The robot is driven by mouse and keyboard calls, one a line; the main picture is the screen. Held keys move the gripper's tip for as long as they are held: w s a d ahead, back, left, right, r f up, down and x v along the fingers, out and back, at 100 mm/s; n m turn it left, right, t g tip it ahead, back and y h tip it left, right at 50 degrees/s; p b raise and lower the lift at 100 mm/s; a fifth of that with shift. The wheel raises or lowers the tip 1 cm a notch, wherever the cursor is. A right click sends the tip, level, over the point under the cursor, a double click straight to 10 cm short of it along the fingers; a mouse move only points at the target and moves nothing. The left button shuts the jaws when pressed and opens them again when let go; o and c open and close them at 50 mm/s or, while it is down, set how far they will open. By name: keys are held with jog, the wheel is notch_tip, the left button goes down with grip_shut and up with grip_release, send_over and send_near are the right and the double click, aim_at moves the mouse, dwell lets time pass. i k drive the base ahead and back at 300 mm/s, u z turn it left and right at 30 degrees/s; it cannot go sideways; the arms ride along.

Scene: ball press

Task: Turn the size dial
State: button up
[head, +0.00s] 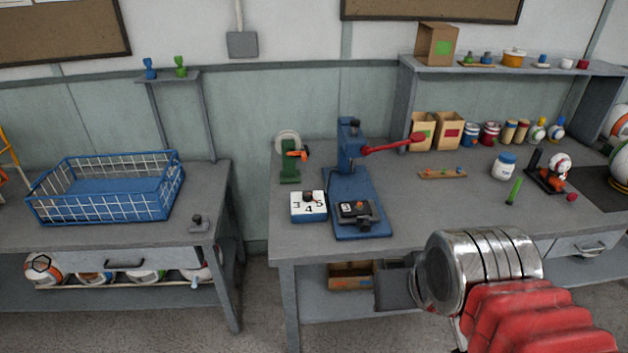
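The size dial (309,206) is a small white box with a blue base near the front left of the right bench. Its top shows 3, 4 and 5 and a dark knob; the exact pointing of the knob is too small to tell. Beside it on the right stands a blue ball press (350,160) with a long red lever (395,146) reaching right. A dark block marked 3 (354,209) sits on the press base. My arm comes in from the lower right; my gripper (395,288) seems to be the grey part at its end, below the bench front and well apart from the dial. Its fingers cannot be made out.
A green tape dispenser (289,163) stands behind the dial. A blue wire basket (105,187) is on the left bench, across a gap. The bench's front edge lies between my gripper and the dial.

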aim_at(307, 195)
jog(key=u, duration=0.05)
jog(key=i, duration=1.1)
